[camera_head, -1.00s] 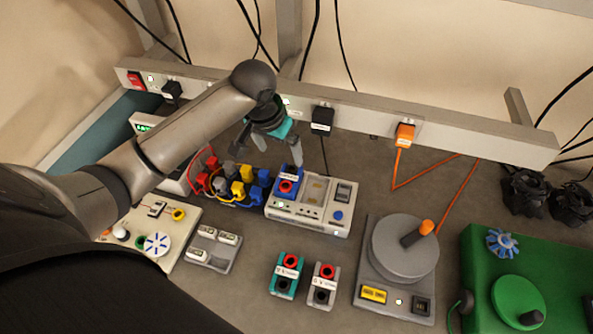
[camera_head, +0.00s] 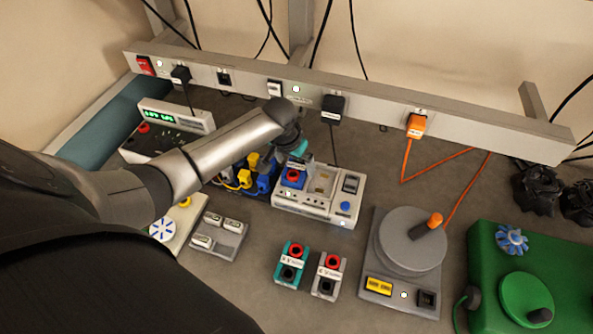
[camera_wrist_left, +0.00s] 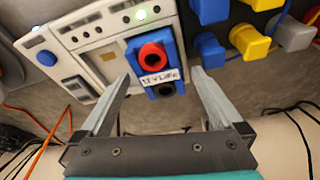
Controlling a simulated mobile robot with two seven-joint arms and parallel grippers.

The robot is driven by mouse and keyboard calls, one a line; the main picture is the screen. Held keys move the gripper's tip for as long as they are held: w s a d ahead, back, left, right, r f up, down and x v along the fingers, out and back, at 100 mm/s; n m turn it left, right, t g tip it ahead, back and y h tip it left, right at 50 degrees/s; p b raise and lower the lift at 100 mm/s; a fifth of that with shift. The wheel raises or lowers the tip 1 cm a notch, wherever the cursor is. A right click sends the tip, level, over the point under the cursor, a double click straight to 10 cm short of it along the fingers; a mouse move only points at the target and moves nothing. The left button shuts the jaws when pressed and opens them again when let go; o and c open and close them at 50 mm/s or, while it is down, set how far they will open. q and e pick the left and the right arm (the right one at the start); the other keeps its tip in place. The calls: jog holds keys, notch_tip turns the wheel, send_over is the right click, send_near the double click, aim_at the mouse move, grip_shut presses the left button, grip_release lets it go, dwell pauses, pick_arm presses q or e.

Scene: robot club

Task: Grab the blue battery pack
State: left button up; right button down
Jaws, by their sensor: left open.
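The blue battery pack (camera_head: 292,178) has a red and a black terminal and a white label. It sits in the left slot of the white charger (camera_head: 318,209). In the left wrist view the pack (camera_wrist_left: 139,49) is upper centre, still in the charger (camera_wrist_left: 82,45). My left gripper (camera_head: 298,160) is at the pack's back side in the head view, its fingers mostly hidden by my wrist. In the wrist view the open fingers (camera_wrist_left: 160,76) point toward the pack, one to each side, with nothing held between them. My right gripper is not in view.
A teal pack (camera_head: 291,265) and a grey pack (camera_head: 328,276) stand in front of the charger. Yellow and blue plugs (camera_head: 248,174) crowd its left. A turntable device (camera_head: 408,245) stands right. A power rail (camera_head: 370,108) runs behind.

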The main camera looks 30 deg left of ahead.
pick_arm(q)
jog(key=shift+x, duration=0.95)
grip_shut()
